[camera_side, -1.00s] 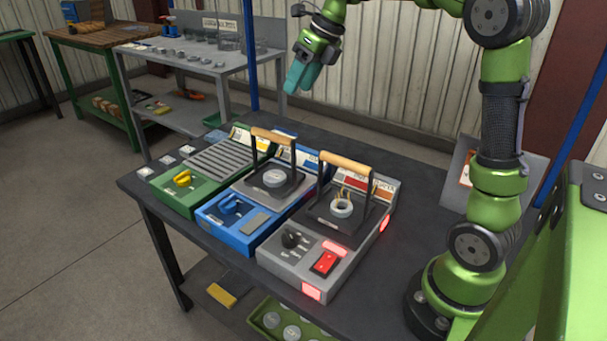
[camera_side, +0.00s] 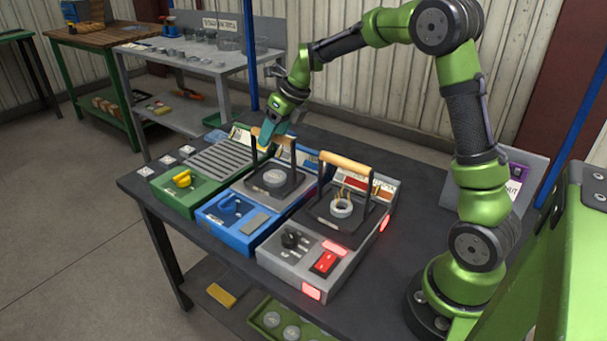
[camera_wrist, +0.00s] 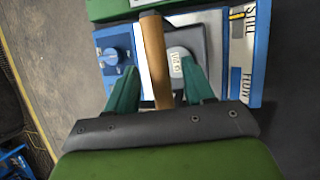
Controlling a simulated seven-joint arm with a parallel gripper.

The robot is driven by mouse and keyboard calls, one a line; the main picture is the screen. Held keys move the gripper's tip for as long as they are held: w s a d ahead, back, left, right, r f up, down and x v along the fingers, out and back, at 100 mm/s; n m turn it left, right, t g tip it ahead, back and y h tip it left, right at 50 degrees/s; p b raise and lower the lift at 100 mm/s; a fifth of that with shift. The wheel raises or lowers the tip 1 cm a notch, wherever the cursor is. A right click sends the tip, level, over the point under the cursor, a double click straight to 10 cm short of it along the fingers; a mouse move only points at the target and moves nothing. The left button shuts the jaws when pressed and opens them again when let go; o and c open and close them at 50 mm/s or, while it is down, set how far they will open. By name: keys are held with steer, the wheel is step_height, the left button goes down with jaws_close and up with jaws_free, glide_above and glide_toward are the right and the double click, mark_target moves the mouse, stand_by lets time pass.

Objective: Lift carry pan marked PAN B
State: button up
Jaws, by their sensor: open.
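My gripper (camera_side: 270,140) is open at the wooden handle of the pan on the blue unit. In the wrist view its teal fingers (camera_wrist: 159,72) stand on both sides of that wooden handle (camera_wrist: 154,50). Touch cannot be told. The dark pan (camera_side: 295,187) holds a grey round disc (camera_side: 273,178) and sits on the blue unit (camera_side: 222,217). A second dark pan (camera_side: 330,226) with a wooden handle (camera_side: 345,163) and a ring-like part (camera_side: 342,206) sits on the grey unit (camera_side: 298,257). I cannot read a PAN B mark on either pan.
The green unit (camera_side: 165,197) with a slatted grey top stands left of the blue one. The second pan's upright handle is close on the right. Red lights (camera_side: 312,291) glow on the grey unit.

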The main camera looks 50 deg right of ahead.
steer(key=shift+w+a+f, duration=0.1)
steer(key=shift+w+f, duration=0.1)
steer(key=shift+f, duration=0.3)
steer(key=shift+f, duration=0.25)
stand_by(0.3)
jaws_close()
